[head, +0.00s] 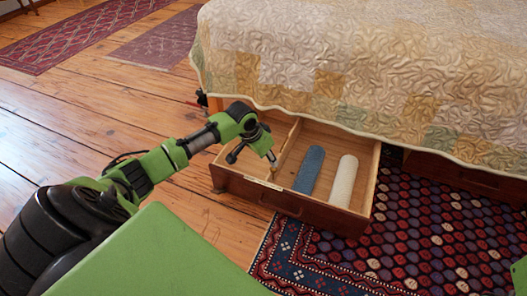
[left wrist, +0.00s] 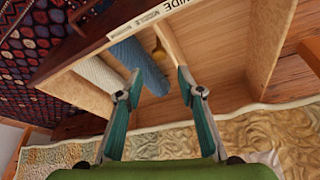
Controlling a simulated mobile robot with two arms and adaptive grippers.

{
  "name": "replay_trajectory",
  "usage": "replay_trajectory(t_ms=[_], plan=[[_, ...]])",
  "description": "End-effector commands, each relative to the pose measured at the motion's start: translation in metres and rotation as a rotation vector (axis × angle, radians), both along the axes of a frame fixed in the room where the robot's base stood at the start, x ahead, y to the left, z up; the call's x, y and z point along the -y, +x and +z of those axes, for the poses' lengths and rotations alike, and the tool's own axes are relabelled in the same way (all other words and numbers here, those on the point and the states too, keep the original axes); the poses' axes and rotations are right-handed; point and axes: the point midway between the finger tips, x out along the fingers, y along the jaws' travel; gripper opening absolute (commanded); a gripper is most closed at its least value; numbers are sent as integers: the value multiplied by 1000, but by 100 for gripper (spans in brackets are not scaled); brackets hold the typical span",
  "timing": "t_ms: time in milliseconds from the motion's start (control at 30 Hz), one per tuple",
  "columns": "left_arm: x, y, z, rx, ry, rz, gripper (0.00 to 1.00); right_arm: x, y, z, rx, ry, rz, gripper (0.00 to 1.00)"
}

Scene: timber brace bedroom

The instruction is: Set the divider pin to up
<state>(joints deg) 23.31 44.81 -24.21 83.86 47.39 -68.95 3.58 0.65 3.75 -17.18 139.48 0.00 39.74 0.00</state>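The pulled-out wooden drawer (head: 335,222) has a lengthwise divider (head: 287,148), which also shows in the left wrist view (left wrist: 173,48). A small brass-coloured knob (left wrist: 158,52), apparently the divider pin, sits at the divider's side near the drawer front; a bit of it shows in the head view (head: 274,169). Whether it is up or down I cannot tell. My left gripper (head: 253,156) is above the drawer, fingers spread and empty. My right gripper is out of view.
A blue roll (head: 309,170) and a white roll (head: 344,181) lie in the drawer's right compartment; the left one looks empty. A label strip (head: 264,184) is on the front edge. The quilted bed (head: 350,65) overhangs the drawer's back. A patterned rug (head: 430,235) lies right.

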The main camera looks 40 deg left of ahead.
Motion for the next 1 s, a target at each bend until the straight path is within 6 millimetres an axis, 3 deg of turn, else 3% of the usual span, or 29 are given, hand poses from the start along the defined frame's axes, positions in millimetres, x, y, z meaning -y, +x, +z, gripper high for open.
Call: replay_trajectory(t_ms=[100,300,1000], plan=[[-2,-8,20,1,2,-1,35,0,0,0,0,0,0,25],[-3,-17,41,0,0,0,35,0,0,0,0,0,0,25],[0,-18,46,7,-4,-4,35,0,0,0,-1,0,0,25]])
